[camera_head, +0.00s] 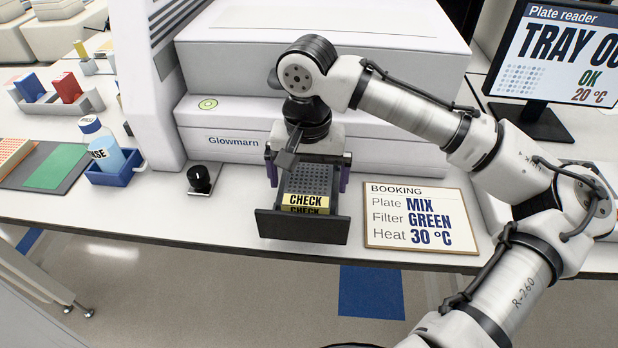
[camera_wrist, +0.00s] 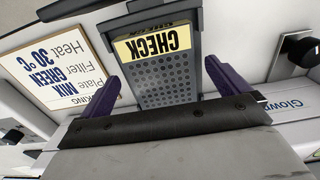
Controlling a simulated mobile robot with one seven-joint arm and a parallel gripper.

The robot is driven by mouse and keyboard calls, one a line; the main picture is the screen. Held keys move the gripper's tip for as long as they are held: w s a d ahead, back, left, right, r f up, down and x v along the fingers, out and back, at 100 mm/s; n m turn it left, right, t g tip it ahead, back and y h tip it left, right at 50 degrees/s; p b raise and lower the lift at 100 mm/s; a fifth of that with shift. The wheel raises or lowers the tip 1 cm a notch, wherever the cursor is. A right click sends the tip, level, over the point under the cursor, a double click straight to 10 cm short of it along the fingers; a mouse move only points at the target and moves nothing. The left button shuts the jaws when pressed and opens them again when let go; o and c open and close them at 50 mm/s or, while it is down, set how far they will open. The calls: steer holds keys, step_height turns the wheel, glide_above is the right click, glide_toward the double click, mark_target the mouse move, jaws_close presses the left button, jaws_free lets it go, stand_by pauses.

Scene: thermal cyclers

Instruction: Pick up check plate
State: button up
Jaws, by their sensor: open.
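The check plate (camera_head: 308,181) is a dark grey well plate with a yellow label reading CHECK. It sits in the pulled-out tray (camera_head: 302,227) of the Glowmarn reader (camera_head: 236,122). My gripper (camera_head: 307,176) is above the tray, with its purple fingers apart, one to each side of the plate. In the wrist view the plate (camera_wrist: 162,80) lies between the two fingers, with a gap on both sides, and the label faces away from my gripper. I cannot tell how far the fingertips are above the plate. My gripper's body hides the plate's rear part.
A booking board (camera_head: 420,216) lies right of the tray, and a black knob (camera_head: 200,179) stands left of it. A blue holder with a bottle (camera_head: 103,147) is further left. A monitor (camera_head: 555,60) stands at the back right. The bench's front edge runs just beyond the tray.

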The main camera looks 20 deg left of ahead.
steer(key=shift+f, duration=0.45)
steer(key=shift+c, duration=0.3)
steer(key=c, duration=1)
steer(key=shift+r, duration=0.1)
